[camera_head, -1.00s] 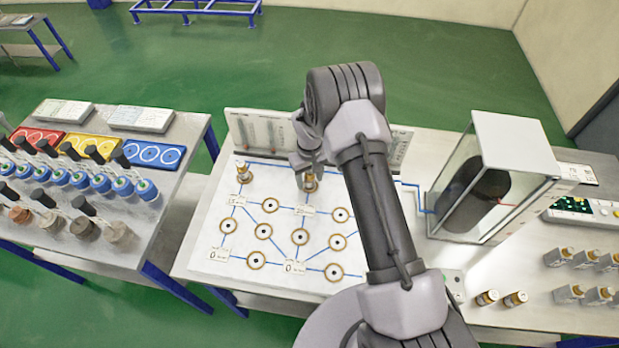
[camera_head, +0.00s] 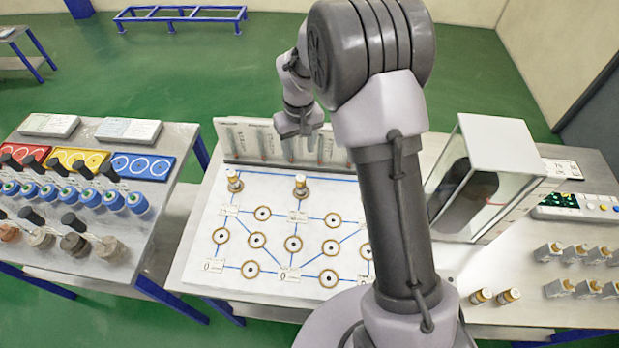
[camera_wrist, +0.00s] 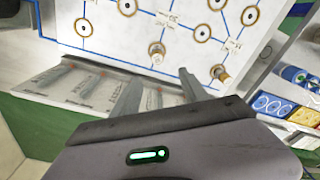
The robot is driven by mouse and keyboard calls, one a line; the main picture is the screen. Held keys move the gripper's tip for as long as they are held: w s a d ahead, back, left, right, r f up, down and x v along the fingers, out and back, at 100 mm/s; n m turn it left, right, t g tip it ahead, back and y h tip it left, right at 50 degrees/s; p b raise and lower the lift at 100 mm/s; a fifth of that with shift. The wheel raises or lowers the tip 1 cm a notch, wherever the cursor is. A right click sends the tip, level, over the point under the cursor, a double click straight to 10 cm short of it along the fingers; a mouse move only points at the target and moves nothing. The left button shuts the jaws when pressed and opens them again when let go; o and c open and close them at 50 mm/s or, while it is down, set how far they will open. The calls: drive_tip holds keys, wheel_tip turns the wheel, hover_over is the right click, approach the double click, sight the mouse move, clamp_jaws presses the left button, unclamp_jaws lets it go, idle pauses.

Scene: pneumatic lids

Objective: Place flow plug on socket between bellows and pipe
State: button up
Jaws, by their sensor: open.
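A white flow board (camera_head: 205,262) with blue lines and several ringed sockets lies on the table. One brass-and-white plug (camera_head: 300,186) stands upright on a socket at the top middle of the board. It also shows in the wrist view (camera_wrist: 157,54). A second plug (camera_head: 234,181) stands at the board's top left corner, also in the wrist view (camera_wrist: 220,74). My gripper (camera_head: 299,137) is open and empty, above and behind the middle plug, apart from it. Its two fingers (camera_wrist: 160,74) show in the wrist view with nothing between them. The dark bellows (camera_head: 472,195) is in a clear case at right.
An upright gauge panel (camera_head: 250,142) stands along the board's back edge, close to my gripper. Another table (camera_head: 110,250) with valves and coloured trays is at left.

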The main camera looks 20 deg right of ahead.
drive_tip(key=s+a+r+m+t, duration=0.1)
drive_tip(key=s+r, duration=0.3)
drive_tip(key=r, duration=0.4)
drive_tip(key=s+r+m+t, duration=0.1)
drive_tip(key=s+r, duration=0.3)
drive_tip(key=r, duration=0.3)
drive_tip(key=s+a+r+m+t+y, duration=0.1)
drive_tip(key=s+r+m, duration=0.1)
drive_tip(key=s, duration=0.8)
drive_tip(key=s+a+r+m+t, duration=0.1)
drive_tip(key=s+r, duration=0.4)
drive_tip(key=s, duration=0.6)
drive_tip(key=shift+s+a+m+t+y, duration=0.25)
drive_tip(key=shift+m+t+y, duration=0.15)
drive_tip(key=shift+m+t, duration=0.2)
